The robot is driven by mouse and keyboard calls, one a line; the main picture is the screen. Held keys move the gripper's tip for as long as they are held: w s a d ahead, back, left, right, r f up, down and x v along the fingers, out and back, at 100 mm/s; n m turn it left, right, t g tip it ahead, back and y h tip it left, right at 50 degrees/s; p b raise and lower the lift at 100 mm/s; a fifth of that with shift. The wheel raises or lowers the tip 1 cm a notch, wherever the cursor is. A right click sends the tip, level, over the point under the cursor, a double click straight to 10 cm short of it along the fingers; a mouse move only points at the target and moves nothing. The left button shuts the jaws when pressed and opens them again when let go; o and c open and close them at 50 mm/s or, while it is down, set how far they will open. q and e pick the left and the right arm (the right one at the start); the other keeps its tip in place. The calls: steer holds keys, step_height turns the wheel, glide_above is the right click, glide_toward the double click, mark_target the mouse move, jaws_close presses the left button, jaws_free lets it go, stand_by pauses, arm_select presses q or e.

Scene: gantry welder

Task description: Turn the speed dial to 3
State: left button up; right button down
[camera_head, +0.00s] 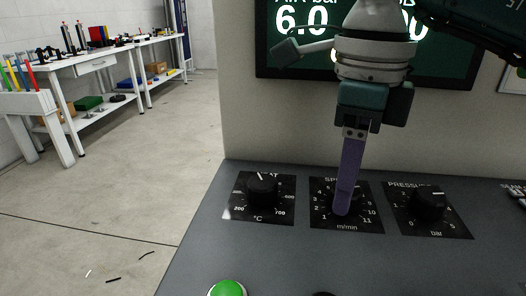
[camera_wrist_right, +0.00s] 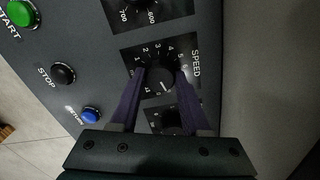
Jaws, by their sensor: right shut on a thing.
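The speed dial (camera_wrist_right: 160,78) is a black round knob on a black plate (camera_head: 372,216) with a white number scale. In the wrist view its white mark points to the lower right, towards the high numbers, away from the 3. The exact number is hard to read. My right gripper (camera_wrist_right: 160,80) is shut on the dial, with a purple finger on either side of it. In the head view my right gripper (camera_head: 343,208) comes down from above and its fingers hide most of the dial. My left gripper is not in view.
A temperature dial (camera_head: 262,190) sits left of the speed plate and a pressure dial (camera_head: 430,203) right of it. A green button (camera_head: 228,288) is at the panel's front. A display screen (camera_head: 290,50) is behind. White workbenches (camera_head: 100,62) stand far left.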

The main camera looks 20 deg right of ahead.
steer(key=n+b, duration=0.2)
steer(key=n, duration=0.2)
steer(key=shift+f+b, duration=0.15)
steer(key=shift+b, duration=0.15)
steer(key=n+b, duration=0.2)
steer(key=n, duration=0.2)
steer(key=shift+n+b, duration=0.35)
steer(key=shift+n, duration=0.05)
steer(key=n+b, duration=0.2)
steer(key=n, duration=0.1)
steer(key=shift+n, duration=0.3)
steer(key=n+b, duration=0.2)
steer(key=n, duration=0.2)
steer(key=shift+n, duration=0.3)
steer(key=n+b, duration=0.1)
steer(key=n, duration=0.2)
steer(key=shift+n, duration=0.3)
steer(key=n+b, duration=0.1)
steer(key=n, duration=0.2)
steer(key=shift+n, duration=0.3)
steer(key=n, duration=0.4)
steer(key=shift+b, duration=0.35)
steer(key=shift+r+n, duration=0.2)
steer(key=shift+n, duration=1.2)
